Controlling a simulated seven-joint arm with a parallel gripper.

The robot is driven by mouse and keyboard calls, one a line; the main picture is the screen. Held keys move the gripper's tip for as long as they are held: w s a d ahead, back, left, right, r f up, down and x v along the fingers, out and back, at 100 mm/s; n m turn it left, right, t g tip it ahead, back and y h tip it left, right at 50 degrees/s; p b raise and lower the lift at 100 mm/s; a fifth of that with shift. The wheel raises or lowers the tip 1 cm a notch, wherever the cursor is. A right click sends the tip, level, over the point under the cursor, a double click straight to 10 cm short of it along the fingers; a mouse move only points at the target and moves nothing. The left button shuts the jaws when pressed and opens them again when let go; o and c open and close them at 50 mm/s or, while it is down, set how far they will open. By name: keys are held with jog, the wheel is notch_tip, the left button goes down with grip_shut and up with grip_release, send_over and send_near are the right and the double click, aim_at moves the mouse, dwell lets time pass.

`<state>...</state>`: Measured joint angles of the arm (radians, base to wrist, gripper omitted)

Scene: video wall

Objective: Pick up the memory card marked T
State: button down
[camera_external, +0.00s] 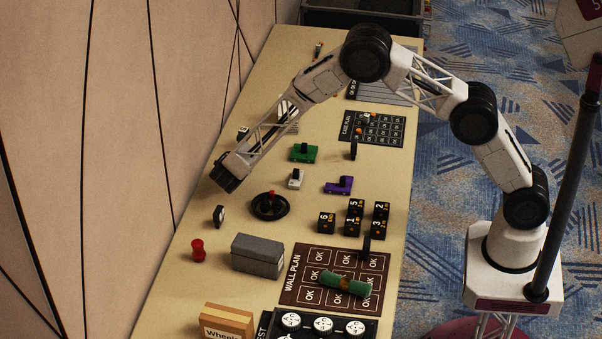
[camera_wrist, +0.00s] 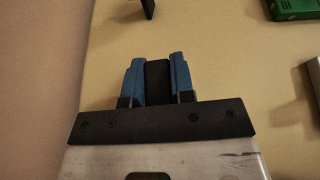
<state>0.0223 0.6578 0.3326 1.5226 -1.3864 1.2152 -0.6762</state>
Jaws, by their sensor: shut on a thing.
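My gripper (camera_wrist: 157,62) has blue fingers closed on both sides of a small black piece (camera_wrist: 157,80) in the wrist view. The piece is plain black on the side facing the camera; no T shows, so I cannot tell by its marking which card it is. In the external view my gripper (camera_external: 224,180) is at the left edge of the table, and what it holds is hidden there. A small black-and-white piece (camera_external: 219,215) stands on the table just below the gripper. Another small dark-and-white piece (camera_external: 243,132) is farther back. No T is readable anywhere.
A green block (camera_external: 303,153), a white piece (camera_external: 296,178), a purple block (camera_external: 338,186) and a black ring with a red knob (camera_external: 270,206) lie right of my gripper. A grey box (camera_external: 257,256) and red piece (camera_external: 198,250) are nearer. A panelled wall (camera_external: 130,130) borders the left.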

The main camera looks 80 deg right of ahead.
jog(key=shift+r, duration=1.1)
jog(key=shift+s+a+r, duration=0.1)
jog(key=shift+s+r, duration=0.35)
jog(key=shift+r, duration=0.2)
jog(key=s+a, duration=0.1)
jog(key=s, duration=0.4)
jog(key=s+a+r, duration=0.1)
jog(key=s, duration=0.4)
jog(key=s+a, duration=0.1)
jog(key=s, duration=0.3)
jog(key=shift+s+r, duration=0.2)
jog(key=shift+s, duration=0.2)
